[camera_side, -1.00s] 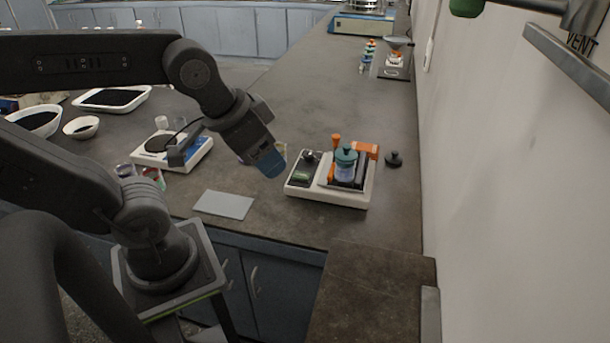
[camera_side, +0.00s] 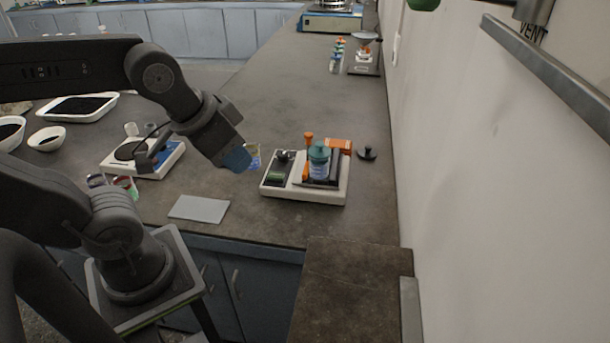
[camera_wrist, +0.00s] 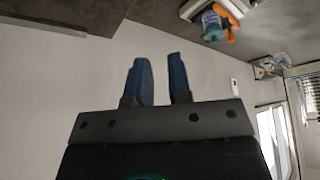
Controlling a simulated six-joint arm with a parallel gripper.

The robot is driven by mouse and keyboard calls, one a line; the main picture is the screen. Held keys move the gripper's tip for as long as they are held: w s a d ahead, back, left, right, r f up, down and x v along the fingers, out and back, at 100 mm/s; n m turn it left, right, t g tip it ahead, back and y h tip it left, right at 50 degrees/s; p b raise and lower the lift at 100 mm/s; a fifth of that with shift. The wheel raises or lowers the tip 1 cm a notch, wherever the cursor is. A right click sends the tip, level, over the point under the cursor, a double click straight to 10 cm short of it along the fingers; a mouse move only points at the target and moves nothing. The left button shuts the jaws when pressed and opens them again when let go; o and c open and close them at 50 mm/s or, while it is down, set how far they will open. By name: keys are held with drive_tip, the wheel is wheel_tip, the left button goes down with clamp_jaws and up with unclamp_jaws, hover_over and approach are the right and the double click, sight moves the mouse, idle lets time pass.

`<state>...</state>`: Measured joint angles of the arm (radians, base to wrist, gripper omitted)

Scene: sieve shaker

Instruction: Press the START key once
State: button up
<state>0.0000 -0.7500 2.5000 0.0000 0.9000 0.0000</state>
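A white-based machine (camera_side: 335,196) stands on the dark counter, with a dark knob, a small green display (camera_side: 277,178), a teal-capped jar (camera_side: 319,162) and orange parts on it. It also shows at the top of the wrist view (camera_wrist: 196,8). A START key is too small to make out. My gripper (camera_side: 238,160) is in the air to the left of the machine, apart from it, tilted down and right. In the wrist view, the two blue fingers (camera_wrist: 160,82) have a narrow empty gap between them.
A grey plate (camera_side: 199,208) lies in front. A white balance-like device (camera_side: 150,160) stands left of my gripper, and a glass beaker (camera_side: 254,156) just beyond it. A black knob (camera_side: 367,153) lies right of the machine, near the wall. Another blue-fronted machine (camera_side: 331,20) stands far back.

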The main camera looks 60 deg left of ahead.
clamp_jaws()
idle(1.1)
